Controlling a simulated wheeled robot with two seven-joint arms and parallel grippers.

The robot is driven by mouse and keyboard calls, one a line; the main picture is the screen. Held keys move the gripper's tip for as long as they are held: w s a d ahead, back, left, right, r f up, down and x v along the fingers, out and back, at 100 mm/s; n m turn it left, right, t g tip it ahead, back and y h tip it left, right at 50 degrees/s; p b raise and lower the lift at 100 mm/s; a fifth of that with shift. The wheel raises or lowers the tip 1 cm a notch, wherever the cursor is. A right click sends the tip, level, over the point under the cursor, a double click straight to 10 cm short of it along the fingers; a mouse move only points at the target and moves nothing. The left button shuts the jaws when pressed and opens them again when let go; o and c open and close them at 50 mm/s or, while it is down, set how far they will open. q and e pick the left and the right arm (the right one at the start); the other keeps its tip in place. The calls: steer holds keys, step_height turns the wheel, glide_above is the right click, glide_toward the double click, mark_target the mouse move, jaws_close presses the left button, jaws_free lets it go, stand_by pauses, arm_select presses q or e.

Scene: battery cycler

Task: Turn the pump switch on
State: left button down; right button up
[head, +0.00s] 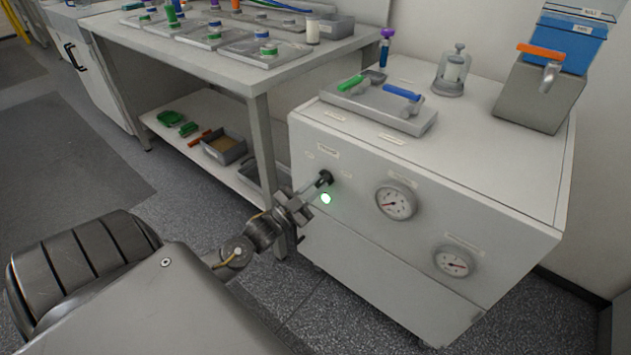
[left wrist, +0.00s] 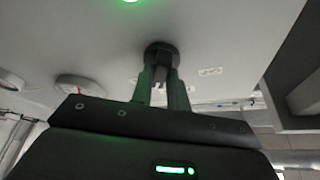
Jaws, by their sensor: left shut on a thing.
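The pump switch (head: 324,178) is a small dark knob on the front of the white cabinet (head: 365,240), under a small label. My left gripper (head: 314,188) reaches it from the lower left and is shut on it. In the left wrist view the switch (left wrist: 161,52) shows as a dark round base, with the two fingers of my left gripper (left wrist: 160,92) around its narrow lever. A lamp (head: 326,198) just below the switch glows green. It also shows at the top of the left wrist view (left wrist: 130,1). My right gripper is in neither view.
Two round gauges (head: 395,202) (head: 455,262) sit to the right on the cabinet front. A grey tray (head: 418,124) with green and blue handled items lies on top. A workbench (head: 225,70) with a lower shelf stands behind at left. Floor is clear at left.

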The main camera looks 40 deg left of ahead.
arm_select(q)
steer(key=c, duration=1.4)
jaws_free()
steer(key=shift+o, duration=0.2)
steer(key=v, duration=1)
steer(key=shift+s, duration=0.35)
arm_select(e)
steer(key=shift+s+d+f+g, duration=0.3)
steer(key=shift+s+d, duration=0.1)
arm_select(q)
steer(key=shift+a+f, duration=0.1)
steer(key=shift+f, duration=0.05)
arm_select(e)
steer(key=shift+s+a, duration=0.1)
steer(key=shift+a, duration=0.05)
